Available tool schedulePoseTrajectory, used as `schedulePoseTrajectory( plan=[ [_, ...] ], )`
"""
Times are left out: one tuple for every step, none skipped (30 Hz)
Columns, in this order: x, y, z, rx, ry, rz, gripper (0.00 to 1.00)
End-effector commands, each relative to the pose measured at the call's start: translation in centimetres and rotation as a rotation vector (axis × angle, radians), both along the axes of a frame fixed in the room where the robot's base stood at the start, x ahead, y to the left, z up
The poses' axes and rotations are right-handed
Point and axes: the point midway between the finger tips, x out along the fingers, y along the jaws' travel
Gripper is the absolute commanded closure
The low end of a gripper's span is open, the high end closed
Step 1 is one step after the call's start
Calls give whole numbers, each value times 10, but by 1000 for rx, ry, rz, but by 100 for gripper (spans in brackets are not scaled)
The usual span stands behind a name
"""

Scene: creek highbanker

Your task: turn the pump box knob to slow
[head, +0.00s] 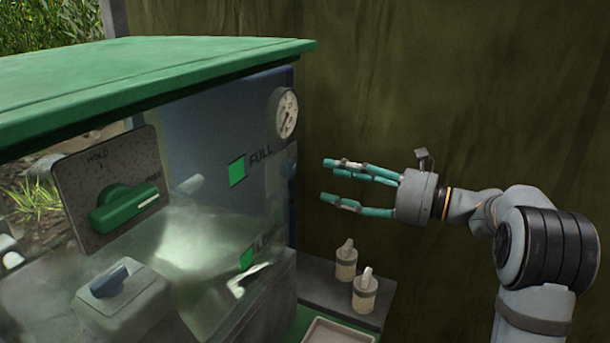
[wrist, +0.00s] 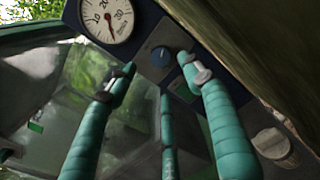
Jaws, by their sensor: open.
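A round blue knob (head: 290,168) sits under a dial gauge on the end panel of the box, seen edge-on in the head view. In the wrist view this knob (wrist: 160,56) shows a small pale mark near its upper edge. No word for slow is readable beside it. My gripper (head: 328,180) is open and empty, to the right of the knob, its fingers pointing left towards it with a gap. In the wrist view the fingers of my gripper (wrist: 158,66) are spread, with the knob between and beyond the tips.
The gauge (head: 285,113) is just above the knob. Two small capped containers (head: 346,262) (head: 365,290) stand on a ledge below my gripper. A wall is behind.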

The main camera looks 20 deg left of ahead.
Motion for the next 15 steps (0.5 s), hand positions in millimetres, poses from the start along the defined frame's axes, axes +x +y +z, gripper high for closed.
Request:
schedulePoseTrajectory(
  plan=[
    [0,10,0,0,0,4,49],
    [1,15,0,0,-1,5,49],
    [2,23,0,-2,0,5,49],
    [3,28,0,-1,-1,5,49],
    [4,34,0,-2,-2,5,49],
    [5,42,0,-2,-2,5,49],
    [6,47,0,-3,-2,4,49],
    [7,53,-1,-3,0,6,49],
    [9,59,-1,-4,-1,4,49],
    [9,64,-1,-3,-2,3,49],
    [10,68,-1,-4,-1,5,49],
    [11,73,-1,-4,-2,4,49],
    [12,76,-1,-4,-1,3,49],
    [13,79,-1,-4,0,3,49],
    [13,83,-1,-4,-1,3,49]
  ],
)
